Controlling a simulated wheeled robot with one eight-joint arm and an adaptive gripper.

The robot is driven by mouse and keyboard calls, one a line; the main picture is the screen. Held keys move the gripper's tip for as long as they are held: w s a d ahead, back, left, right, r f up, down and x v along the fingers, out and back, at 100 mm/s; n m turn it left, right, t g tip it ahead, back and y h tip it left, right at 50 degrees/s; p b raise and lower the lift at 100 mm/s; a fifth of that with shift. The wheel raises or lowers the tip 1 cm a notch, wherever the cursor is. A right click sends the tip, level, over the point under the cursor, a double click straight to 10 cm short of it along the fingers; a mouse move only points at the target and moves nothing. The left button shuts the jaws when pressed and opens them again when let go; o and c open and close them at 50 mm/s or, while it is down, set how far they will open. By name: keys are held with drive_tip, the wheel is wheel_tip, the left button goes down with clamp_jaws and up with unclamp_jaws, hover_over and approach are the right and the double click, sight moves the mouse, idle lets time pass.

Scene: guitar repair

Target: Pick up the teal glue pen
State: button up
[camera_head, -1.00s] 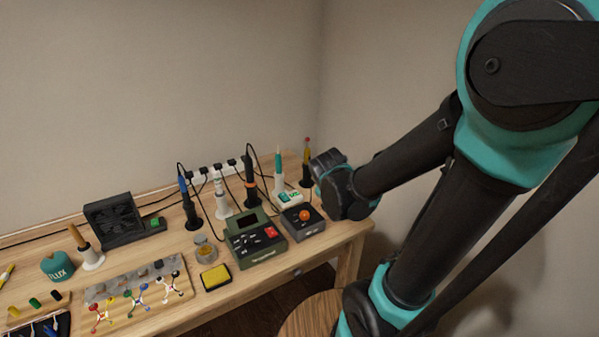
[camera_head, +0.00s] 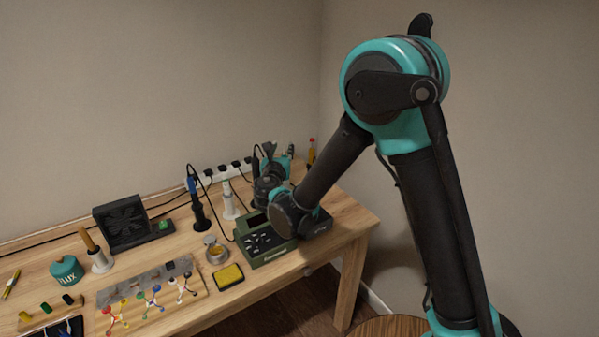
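My gripper (camera_head: 271,157) is over the back right of the workbench, beyond my bent wrist, among the upright tools. Its fingers are small and partly covered, so I cannot tell whether they are open or shut. The teal glue pen stood upright in a white holder at the back right a second ago. That spot is now behind my arm and gripper. Teal patches show there, but I cannot tell pen from gripper, nor whether they touch.
A green soldering station (camera_head: 262,246) lies under my wrist. A blue-handled iron (camera_head: 195,200) and a white tool (camera_head: 229,201) stand left of my gripper. A yellow sponge (camera_head: 228,276) is in front. A red-tipped tool (camera_head: 311,150) stands right. A power strip (camera_head: 222,173) runs behind.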

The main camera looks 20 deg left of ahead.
wheel_tip(320, 180, down, 8)
drive_tip(key=w+a, duration=0.1)
drive_tip(key=w, duration=0.6)
drive_tip(key=shift+w+a, duration=0.2)
drive_tip(key=shift+a, duration=0.05)
drive_tip(key=shift+r, duration=0.1)
clamp_jaws()
